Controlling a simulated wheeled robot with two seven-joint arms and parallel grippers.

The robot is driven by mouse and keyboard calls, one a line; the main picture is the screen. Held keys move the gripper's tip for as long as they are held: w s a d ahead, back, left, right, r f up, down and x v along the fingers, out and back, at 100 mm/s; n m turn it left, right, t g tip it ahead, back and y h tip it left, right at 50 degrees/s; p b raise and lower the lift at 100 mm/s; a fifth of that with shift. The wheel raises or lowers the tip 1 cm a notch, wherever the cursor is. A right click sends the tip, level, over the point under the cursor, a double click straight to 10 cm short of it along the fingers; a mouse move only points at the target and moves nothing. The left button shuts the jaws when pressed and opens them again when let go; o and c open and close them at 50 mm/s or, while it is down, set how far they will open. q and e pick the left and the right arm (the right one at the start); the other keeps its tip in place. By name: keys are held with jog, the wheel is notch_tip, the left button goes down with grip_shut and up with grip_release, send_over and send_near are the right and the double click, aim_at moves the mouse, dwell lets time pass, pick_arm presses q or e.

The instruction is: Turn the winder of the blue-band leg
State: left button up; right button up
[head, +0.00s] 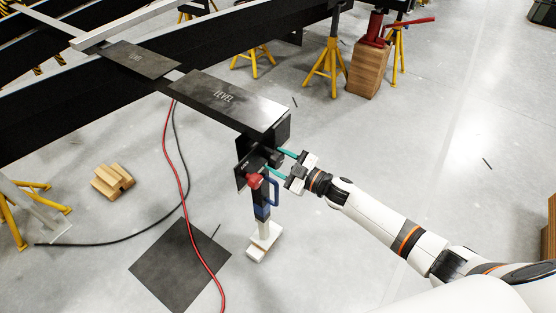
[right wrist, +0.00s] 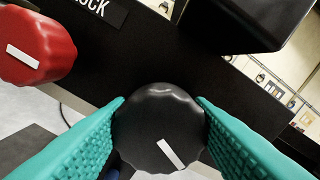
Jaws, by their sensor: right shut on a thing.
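The blue-band leg (head: 262,213) stands upright under the end of the dark chassis beam, its white foot (head: 264,241) on the floor. A black round winder knob (right wrist: 160,130) with a white stripe shows in the right wrist view. My right gripper (head: 275,162) has its teal fingers shut on either side of this knob, and they hide much of it in the head view. A red knob (right wrist: 36,46) with a white stripe sits beside it under a LOCK label; it also shows in the head view (head: 254,181). My left gripper is not in view.
A plate marked LEVEL (head: 225,98) lies on the chassis above the leg. A red hose (head: 183,180) and a black cable run over the floor near a dark mat (head: 178,266). Wooden blocks (head: 113,181) lie left. Yellow stands (head: 325,70) are behind.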

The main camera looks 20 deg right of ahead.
jog(key=shift+n, duration=1.2)
jog(key=shift+f+n+b, duration=0.1)
jog(key=shift+n+b, duration=0.2)
jog(key=shift+n, duration=0.5)
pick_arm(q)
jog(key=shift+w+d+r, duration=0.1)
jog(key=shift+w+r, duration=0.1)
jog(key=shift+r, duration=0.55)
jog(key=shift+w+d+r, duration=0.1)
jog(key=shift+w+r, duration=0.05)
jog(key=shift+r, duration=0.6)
pick_arm(e)
jog(key=shift+n, duration=0.5)
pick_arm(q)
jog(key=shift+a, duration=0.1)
pick_arm(e)
jog(key=o, duration=1)
